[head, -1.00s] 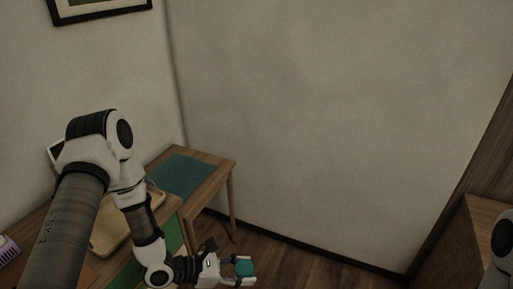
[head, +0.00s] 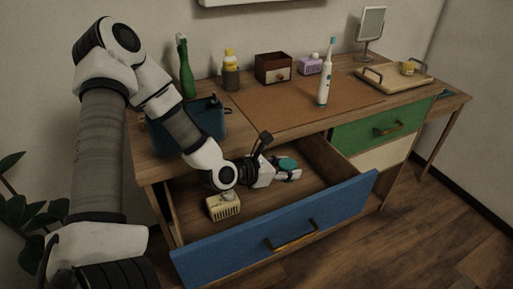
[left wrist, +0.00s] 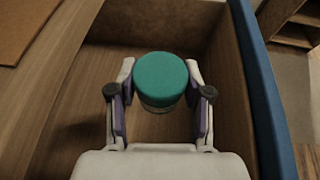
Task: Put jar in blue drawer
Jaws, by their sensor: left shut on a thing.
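The jar (head: 287,163) has a round teal lid and a clear body. My left gripper (head: 286,172) is shut on it, a finger on each side. In the left wrist view the jar (left wrist: 160,82) stands lid up between the fingers, with the drawer's wooden walls around it. The blue drawer (head: 225,245) is pulled open, and the jar is inside its outline, behind the blue front. I cannot tell whether the jar touches the drawer floor. My right gripper is not in view.
A small cream box (head: 223,207) lies in the drawer, left of my gripper. The green drawer (head: 360,135) is shut.

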